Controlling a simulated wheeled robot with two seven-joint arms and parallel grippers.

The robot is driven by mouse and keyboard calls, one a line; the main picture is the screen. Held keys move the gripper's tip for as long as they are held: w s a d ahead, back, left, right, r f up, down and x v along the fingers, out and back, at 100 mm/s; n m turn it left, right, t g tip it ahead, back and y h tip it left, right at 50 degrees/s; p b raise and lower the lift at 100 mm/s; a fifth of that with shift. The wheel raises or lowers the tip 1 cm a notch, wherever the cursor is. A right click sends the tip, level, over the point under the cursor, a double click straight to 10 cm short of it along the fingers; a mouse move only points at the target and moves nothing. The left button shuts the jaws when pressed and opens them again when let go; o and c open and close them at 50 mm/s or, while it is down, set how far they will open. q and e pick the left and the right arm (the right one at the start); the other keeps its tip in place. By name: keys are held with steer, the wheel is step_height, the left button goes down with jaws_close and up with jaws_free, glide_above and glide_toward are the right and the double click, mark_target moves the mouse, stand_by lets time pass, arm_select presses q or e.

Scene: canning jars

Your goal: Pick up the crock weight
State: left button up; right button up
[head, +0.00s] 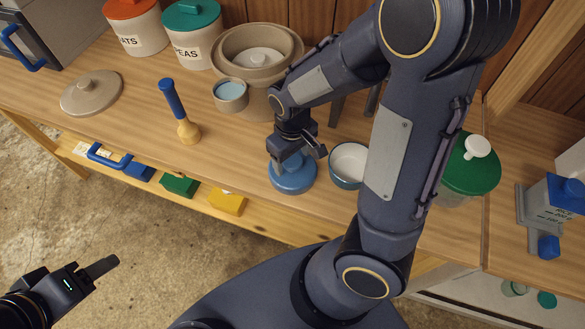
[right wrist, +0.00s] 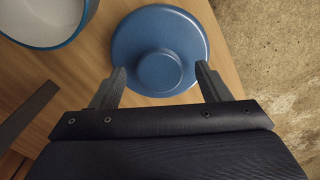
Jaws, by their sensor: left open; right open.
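A blue round disc with a knob (head: 293,177) lies flat near the counter's front edge; it also shows in the right wrist view (right wrist: 134,39). My right gripper (head: 295,163) is directly above it. In the right wrist view my right gripper's open fingers (right wrist: 160,75) are on either side of the knob, apart from it. A pale knobbed disc (head: 259,59) sits inside a beige crock (head: 228,47) at the back. I cannot tell which disc is the crock weight. My left gripper (head: 108,265) is open and empty, low at the left, away from the counter.
A blue-rimmed bowl (head: 348,158) stands right beside the blue disc. A small cup (head: 231,96) stands before the crock. A blue-handled wooden tool (head: 182,115) and a beige lid (head: 91,93) are to the left. A green-lidded container (head: 470,170) is at the right. Clear counter lies left of the disc.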

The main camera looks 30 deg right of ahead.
steer(key=shift+f, duration=0.15)
jaws_close()
stand_by(0.4)
